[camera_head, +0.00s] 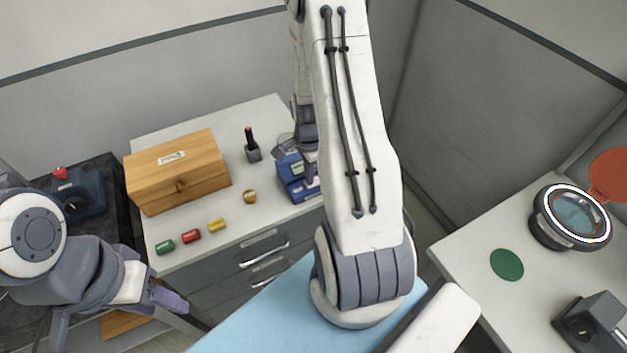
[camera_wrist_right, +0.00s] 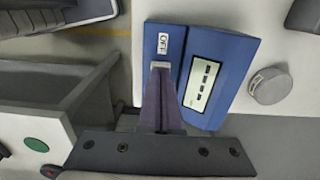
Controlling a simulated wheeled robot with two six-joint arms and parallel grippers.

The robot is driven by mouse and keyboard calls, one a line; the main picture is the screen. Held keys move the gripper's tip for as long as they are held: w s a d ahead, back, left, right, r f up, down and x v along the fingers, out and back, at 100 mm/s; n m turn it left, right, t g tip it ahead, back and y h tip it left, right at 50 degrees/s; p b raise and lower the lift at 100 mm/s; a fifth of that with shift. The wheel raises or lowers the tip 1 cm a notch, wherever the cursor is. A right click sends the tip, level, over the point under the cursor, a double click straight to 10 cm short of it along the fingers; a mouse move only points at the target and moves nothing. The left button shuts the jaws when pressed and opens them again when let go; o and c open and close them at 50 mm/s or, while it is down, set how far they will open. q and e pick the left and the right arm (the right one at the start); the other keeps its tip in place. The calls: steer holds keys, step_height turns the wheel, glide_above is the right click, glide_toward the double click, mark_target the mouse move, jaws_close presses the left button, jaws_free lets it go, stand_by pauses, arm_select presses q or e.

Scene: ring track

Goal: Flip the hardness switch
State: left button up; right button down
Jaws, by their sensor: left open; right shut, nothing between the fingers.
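The blue hardness device (camera_head: 291,178) stands on the white cabinet top, partly hidden behind my right arm. In the right wrist view its blue body (camera_wrist_right: 228,55) shows a display (camera_wrist_right: 204,83) with dark digits and a label reading "OFF" (camera_wrist_right: 163,43). My right gripper (camera_wrist_right: 160,67) is shut and empty, its fingertips over the device just beside that label. Whether they touch it I cannot tell, and the switch itself is not clearly visible. My left gripper (camera_head: 170,300) is open at the lower left, away from the device.
A ring-lit magnifier (camera_head: 571,217) and a green disc (camera_head: 507,264) are on the right table.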

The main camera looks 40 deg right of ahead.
steer(key=shift+f, duration=0.2)
step_height(320, 180, up, 7)
steer(key=p, duration=0.6)
steer(key=shift+r, duration=0.1)
stand_by(0.4)
